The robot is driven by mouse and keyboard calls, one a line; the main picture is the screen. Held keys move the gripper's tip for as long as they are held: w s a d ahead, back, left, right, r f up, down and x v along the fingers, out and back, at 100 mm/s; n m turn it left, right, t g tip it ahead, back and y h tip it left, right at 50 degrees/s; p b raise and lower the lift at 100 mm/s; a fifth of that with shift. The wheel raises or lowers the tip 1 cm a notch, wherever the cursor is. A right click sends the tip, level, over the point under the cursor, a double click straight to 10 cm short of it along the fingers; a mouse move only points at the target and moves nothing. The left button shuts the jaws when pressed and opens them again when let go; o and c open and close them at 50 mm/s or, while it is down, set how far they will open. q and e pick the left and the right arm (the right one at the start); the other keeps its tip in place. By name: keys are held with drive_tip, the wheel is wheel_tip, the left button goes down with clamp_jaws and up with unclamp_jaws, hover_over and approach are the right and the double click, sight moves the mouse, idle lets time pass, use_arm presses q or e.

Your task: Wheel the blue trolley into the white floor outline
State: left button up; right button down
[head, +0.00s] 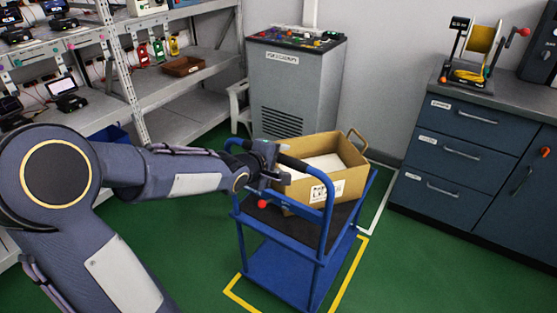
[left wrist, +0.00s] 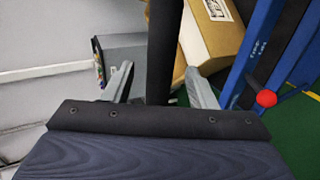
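The blue trolley (head: 290,268) has a lower deck, a dark upper deck and a push handle (head: 308,165) with a black grip. An open cardboard box (head: 345,182) rides on its upper deck. The trolley stands over a yellow floor outline (head: 349,277). The white floor outline (head: 378,212) shows partly behind and right of the trolley; the rest is hidden. My left gripper (head: 262,172) is at the handle's left part. In the left wrist view the black grip (left wrist: 164,50) runs between the open fingers, with a gap beside the left finger. My right gripper is not in view.
A grey cabinet (head: 290,90) stands behind the trolley against the wall. Blue drawers (head: 447,155) under a counter stand at right. Shelving racks (head: 180,90) with devices stand at left. Green floor is clear at front right.

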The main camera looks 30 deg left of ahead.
use_arm(q)
drive_tip(key=p+v, duration=0.5)
drive_tip(key=v, duration=0.3)
drive_tip(key=shift+p, duration=0.35)
